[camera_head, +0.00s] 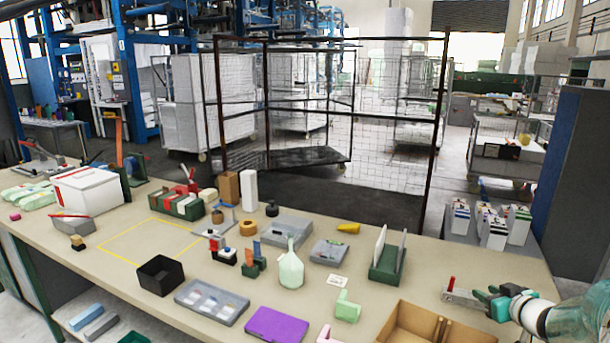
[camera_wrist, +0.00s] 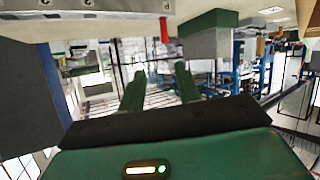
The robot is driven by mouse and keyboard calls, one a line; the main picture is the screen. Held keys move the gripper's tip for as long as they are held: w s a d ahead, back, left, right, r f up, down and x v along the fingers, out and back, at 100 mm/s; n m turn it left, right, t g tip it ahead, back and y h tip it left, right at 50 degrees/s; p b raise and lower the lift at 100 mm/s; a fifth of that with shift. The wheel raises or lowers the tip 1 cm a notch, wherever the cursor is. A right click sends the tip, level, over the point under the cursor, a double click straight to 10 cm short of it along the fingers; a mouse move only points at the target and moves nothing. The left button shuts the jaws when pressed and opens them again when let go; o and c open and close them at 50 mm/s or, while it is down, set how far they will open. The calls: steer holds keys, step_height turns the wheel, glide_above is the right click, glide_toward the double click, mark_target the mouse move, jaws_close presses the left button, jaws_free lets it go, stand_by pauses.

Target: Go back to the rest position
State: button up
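My gripper (camera_head: 484,297) is at the right end of the workbench (camera_head: 225,295), with its fingers pointing left. It is beside a grey metal clamp with a red handle (camera_head: 460,296); I cannot tell from the head view whether they touch. In the wrist view, the two green fingers of my gripper (camera_wrist: 158,84) stand apart with only background between them, so it is open and empty. A grey metal edge and a red handle (camera_wrist: 164,30) show at the top of that view. My arm enters the head view from the right.
A brown cardboard box (camera_head: 420,326), a green rack (camera_head: 388,264), a purple case (camera_head: 276,325) and a pale green bottle (camera_head: 291,268) stand left of my gripper. A black bin (camera_head: 160,276) is farther left.

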steer(key=s+a+r+m+g+h, duration=0.3)
steer(key=s+a+r+h, duration=0.35)
steer(key=a+r, duration=0.6)
steer(key=s+a+f+g+y, duration=0.3)
steer(key=s+a+g+y, duration=0.1)
steer(key=s+a, duration=1.5)
steer(key=s+y, duration=0.1)
steer(key=s, duration=0.2)
steer(key=shift+a+n+g, duration=0.15)
steer(key=shift+n+g, duration=0.25)
steer(key=shift+s+d+f+y, duration=0.1)
steer(key=shift+d+y, duration=0.1)
steer(key=shift+y, duration=0.05)
